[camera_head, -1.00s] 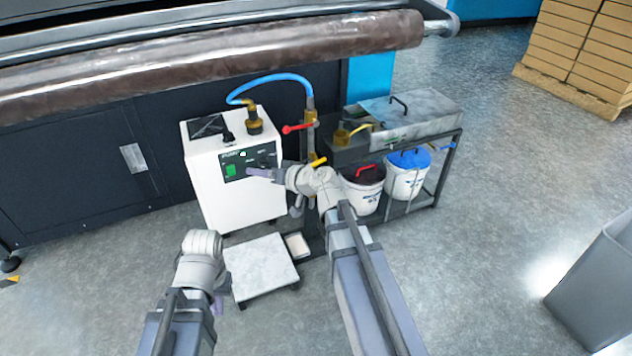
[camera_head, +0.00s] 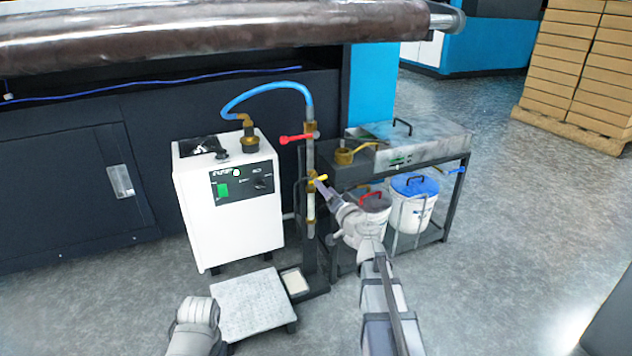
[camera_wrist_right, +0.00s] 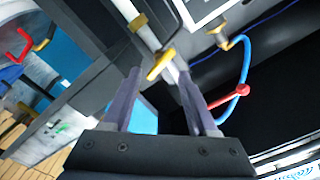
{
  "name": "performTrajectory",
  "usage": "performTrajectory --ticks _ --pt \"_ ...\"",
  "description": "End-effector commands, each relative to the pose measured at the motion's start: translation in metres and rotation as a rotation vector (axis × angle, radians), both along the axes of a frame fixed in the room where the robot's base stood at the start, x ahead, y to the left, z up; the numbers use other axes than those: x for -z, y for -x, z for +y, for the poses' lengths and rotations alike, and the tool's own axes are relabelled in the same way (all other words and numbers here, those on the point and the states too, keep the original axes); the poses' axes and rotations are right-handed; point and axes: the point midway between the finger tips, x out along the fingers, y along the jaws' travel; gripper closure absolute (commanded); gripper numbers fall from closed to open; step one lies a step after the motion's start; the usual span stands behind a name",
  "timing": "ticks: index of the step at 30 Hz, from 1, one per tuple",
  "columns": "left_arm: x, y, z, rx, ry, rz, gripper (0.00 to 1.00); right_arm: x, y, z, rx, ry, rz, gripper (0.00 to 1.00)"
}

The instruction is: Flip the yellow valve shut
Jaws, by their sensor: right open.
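The yellow valve handle (camera_head: 320,178) is on the upright pipe right of the white machine, below a red valve handle (camera_head: 297,138). In the right wrist view the yellow handle (camera_wrist_right: 160,64) sticks out from the pipe toward my fingers. My right gripper (camera_head: 322,188) is open, with its tips close to the yellow handle. In the wrist view the handle shows between the two fingertips (camera_wrist_right: 159,76); I cannot tell whether they touch it. Of my left arm only a wrist link shows at the bottom of the head view; its gripper fingers do not show.
The white machine (camera_head: 229,205) stands left of the pipe, with a blue hose (camera_head: 265,88) arching between them. A dark rack (camera_head: 442,200) with a white bucket with a blue lid (camera_head: 411,205) stands right. A low platform (camera_head: 250,303) is on the floor in front.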

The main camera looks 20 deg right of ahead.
Motion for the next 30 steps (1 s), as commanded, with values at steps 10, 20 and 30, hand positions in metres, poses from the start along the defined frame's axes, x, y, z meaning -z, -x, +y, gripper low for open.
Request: performTrajectory --ticks 10,20,30 --pt "0.000 0.000 0.000 0.000 0.000 0.000 1.00 0.000 -0.043 0.001 -0.003 0.000 0.000 0.41" --pt "0.000 0.000 0.000 0.000 0.000 0.000 1.00 0.000 -0.077 0.003 -0.001 0.001 0.000 0.41" --pt "0.000 0.000 0.000 0.000 0.000 0.000 1.00 0.000 -0.076 0.003 -0.001 0.001 0.000 0.56"
